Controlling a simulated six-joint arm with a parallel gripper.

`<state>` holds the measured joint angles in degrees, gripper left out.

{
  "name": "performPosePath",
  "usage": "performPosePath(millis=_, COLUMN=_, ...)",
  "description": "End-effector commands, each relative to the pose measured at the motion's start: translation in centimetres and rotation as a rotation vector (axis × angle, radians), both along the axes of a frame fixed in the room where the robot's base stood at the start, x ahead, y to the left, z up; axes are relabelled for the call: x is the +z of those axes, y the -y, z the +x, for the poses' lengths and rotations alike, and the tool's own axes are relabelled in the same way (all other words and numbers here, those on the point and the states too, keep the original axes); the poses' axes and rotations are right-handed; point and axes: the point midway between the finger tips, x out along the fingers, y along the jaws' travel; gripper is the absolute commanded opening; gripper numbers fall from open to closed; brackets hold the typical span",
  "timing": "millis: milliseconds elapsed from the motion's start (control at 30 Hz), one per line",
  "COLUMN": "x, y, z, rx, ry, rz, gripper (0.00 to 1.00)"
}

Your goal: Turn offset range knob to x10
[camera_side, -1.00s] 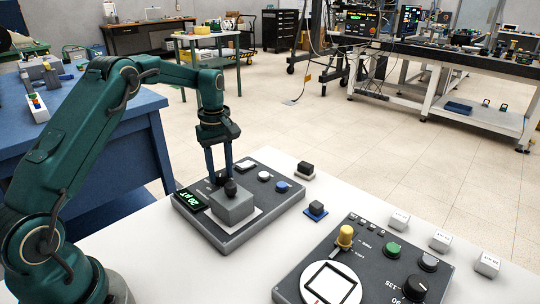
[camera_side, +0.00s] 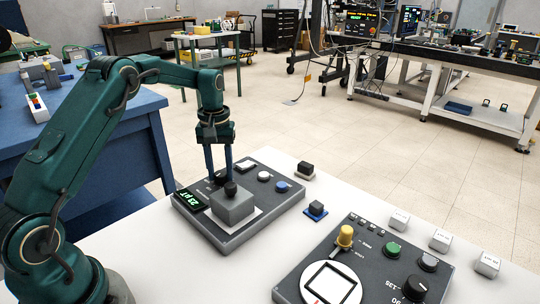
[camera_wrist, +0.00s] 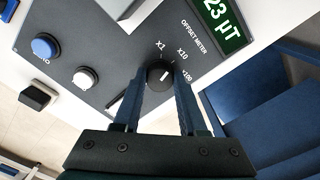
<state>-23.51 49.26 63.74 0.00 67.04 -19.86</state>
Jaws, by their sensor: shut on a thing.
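The offset range knob (camera_wrist: 160,75) is a small round dark knob with a white pointer mark, on the grey offset meter panel. Labels X1, X10 and x100 run around it in the wrist view. Its pointer leans toward the upper right, on the X10 to x100 side; the exact setting is hard to tell. My gripper (camera_wrist: 159,86) has its two blue fingers on either side of the knob, shut on it. In the side view my gripper (camera_side: 217,178) points straight down at the meter (camera_side: 262,212), and the knob is mostly hidden there.
The meter's green display (camera_wrist: 222,22) reads 23 µT. A grey block with a black knob (camera_side: 232,203) stands close in front of my fingers. White and blue buttons (camera_side: 264,175) lie to the right. A second panel with a yellow knob (camera_side: 345,237) is at the front right.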

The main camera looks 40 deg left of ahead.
Motion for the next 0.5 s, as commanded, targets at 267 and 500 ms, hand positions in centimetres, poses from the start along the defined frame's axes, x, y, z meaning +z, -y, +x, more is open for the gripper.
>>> performPosePath(millis=267, x=0.11, y=-0.06, z=0.01, rx=-0.157, ry=0.002, rz=0.001, gripper=0.0)
performPosePath(millis=500, x=0.13, y=-0.08, z=0.01, rx=-0.222, ry=0.003, rz=0.001, gripper=0.0)
